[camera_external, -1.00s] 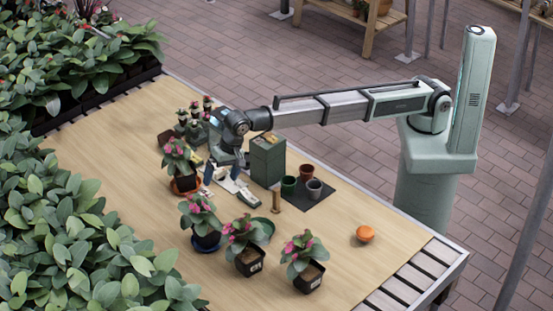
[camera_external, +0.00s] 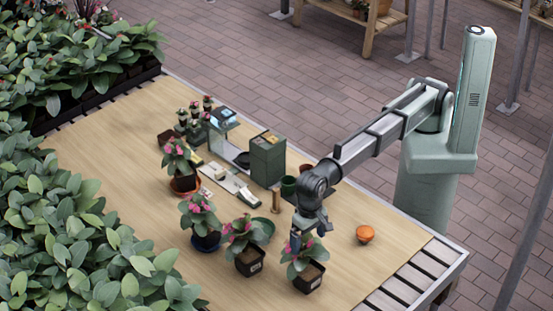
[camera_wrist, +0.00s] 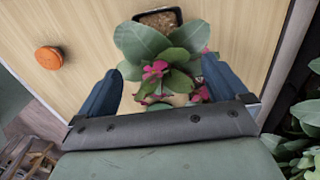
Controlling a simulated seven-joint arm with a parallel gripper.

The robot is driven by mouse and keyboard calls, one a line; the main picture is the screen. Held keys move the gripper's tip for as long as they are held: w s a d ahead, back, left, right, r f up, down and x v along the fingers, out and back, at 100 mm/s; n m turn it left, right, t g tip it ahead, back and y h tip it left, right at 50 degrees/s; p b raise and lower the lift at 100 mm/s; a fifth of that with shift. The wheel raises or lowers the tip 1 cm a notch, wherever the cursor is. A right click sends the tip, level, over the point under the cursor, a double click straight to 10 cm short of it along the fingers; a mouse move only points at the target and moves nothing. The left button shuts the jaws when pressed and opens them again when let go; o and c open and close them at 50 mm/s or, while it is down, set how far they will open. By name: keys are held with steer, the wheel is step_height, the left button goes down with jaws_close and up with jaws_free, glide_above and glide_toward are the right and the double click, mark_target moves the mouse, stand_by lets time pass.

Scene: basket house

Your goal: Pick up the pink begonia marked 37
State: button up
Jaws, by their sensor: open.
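Several pink-flowered begonias in dark pots stand on the wooden table; no number 37 is legible to me. The front-right begonia (camera_external: 300,268) has a black pot with a small white label; it also shows in the wrist view (camera_wrist: 145,42). My gripper (camera_external: 308,236) is open above this plant, and its blue fingers (camera_wrist: 161,70) lie either side of the leaves and flowers. Another begonia (camera_external: 246,258) stands just left of it, one on a blue saucer (camera_external: 202,222) farther back, and one on an orange saucer (camera_external: 178,165) beyond. The fingers hide some foliage.
An orange round object (camera_external: 365,234) lies to the right and shows in the wrist view (camera_wrist: 49,57). A dark green box (camera_external: 267,160), small pots (camera_external: 289,186) and a white tool tray (camera_external: 230,183) stand behind. Dense foliage (camera_external: 60,220) borders the left.

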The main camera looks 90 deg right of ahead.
glide_above(307, 272)
step_height(307, 272, down, 8)
steer(key=shift+w+d, duration=0.1)
steer(key=shift+f, duration=2.7)
steer(key=c, duration=0.9)
steer(key=shift+o, duration=0.2)
steer(key=shift+r, duration=0.2)
